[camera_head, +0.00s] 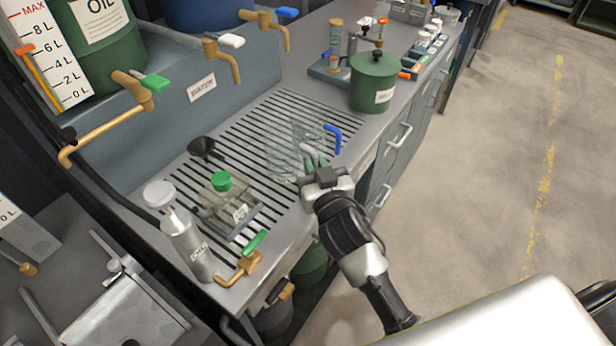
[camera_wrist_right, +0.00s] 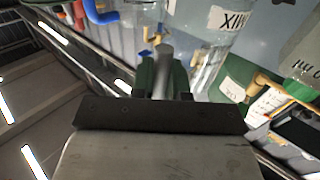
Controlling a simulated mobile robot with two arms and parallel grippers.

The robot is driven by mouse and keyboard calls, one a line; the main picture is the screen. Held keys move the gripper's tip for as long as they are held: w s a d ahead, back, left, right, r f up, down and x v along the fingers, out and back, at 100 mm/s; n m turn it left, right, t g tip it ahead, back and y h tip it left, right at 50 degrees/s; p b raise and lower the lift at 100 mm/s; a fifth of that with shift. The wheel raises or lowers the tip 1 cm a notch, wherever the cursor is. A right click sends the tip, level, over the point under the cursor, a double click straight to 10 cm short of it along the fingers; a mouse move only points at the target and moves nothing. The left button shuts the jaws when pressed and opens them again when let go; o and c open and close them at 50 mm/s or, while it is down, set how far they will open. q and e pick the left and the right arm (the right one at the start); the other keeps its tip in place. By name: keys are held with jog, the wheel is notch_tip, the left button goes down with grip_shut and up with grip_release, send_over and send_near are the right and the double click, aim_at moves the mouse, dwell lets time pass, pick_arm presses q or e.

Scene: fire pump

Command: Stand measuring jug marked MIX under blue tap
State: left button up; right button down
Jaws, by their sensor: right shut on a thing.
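The clear measuring jug marked MIX (camera_wrist_right: 212,52) shows close up in the right wrist view; in the head view it appears to be the nearer clear jug (camera_head: 281,163) on the slotted drain grate. My right gripper (camera_head: 311,163) is at its side, shut on what looks like its grey handle (camera_wrist_right: 163,70). I cannot tell whether the jug touches the grate. A second clear jug (camera_head: 309,132) with a blue handle (camera_head: 334,136) stands just behind. The blue tap (camera_head: 272,24) is at the top of the head view, over the back of the bench. My left gripper is not in view.
A white-handled tap (camera_head: 225,52) and a green-handled tap (camera_head: 142,92) stick out over the grate. A black funnel (camera_head: 202,147), a green-capped container (camera_head: 222,197) and a grey bottle (camera_head: 184,232) stand left. A green canister (camera_head: 373,82) stands right. Grate behind the jugs is clear.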

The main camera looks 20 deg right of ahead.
jog(key=shift+w+a+f, duration=0.15)
jog(key=shift+f, duration=0.55)
jog(key=shift+w+a+f, duration=0.15)
jog(key=shift+f, duration=0.6)
jog(key=shift+w+a+f, duration=0.15)
jog(key=shift+f, duration=0.55)
jog(key=shift+f, duration=0.1)
jog(key=shift+f+b, duration=0.15)
jog(key=shift+b, duration=0.15)
jog(key=c, duration=1.1)
grip_release()
